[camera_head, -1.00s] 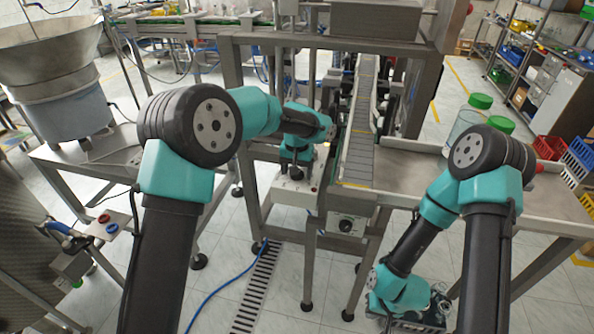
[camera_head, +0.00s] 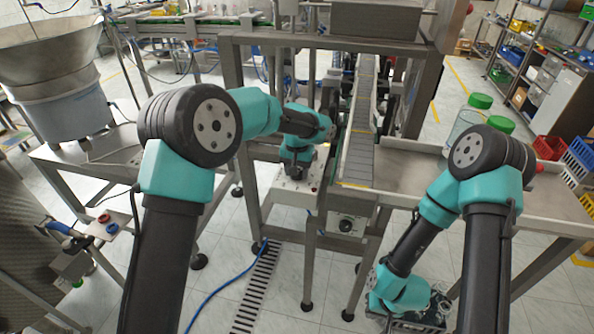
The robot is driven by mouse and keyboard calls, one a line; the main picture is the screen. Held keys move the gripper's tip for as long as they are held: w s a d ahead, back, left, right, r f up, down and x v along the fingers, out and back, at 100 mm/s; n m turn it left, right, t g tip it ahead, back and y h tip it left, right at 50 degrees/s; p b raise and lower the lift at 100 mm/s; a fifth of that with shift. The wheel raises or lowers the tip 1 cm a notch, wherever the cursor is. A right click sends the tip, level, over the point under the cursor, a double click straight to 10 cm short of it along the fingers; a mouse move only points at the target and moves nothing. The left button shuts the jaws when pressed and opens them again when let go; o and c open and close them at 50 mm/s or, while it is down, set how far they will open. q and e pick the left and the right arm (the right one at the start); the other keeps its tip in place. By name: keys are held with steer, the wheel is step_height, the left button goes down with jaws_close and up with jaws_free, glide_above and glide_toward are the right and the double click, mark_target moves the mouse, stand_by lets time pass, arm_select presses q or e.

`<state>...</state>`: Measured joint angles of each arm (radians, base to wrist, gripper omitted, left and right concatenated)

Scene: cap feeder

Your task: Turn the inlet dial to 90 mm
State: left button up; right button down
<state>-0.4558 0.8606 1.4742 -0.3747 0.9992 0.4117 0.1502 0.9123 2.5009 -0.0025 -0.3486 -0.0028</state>
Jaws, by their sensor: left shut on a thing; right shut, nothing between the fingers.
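My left gripper (camera_head: 297,172) points down just above a pale control box (camera_head: 290,196) left of the conveyor. It is shut on what appears to be the inlet dial on top of that box. The dial is hidden under the fingers and its scale cannot be read. My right gripper (camera_head: 432,308) is low at the bottom right, in front of the conveyor's side table. It is shut and empty, and its fingertips are hard to make out.
A black knob (camera_head: 346,225) sits on a panel below the grey conveyor belt (camera_head: 358,155). A steel frame (camera_head: 240,75) stands around the conveyor. Green-lidded jars (camera_head: 470,118) stand on the side table (camera_head: 418,176). A hopper (camera_head: 50,60) is at far left.

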arm_select(q)
steer(key=shift+m, duration=3)
steer(key=o, duration=0.9)
step_height(320, 180, up, 18)
steer(key=shift+f, duration=0.25)
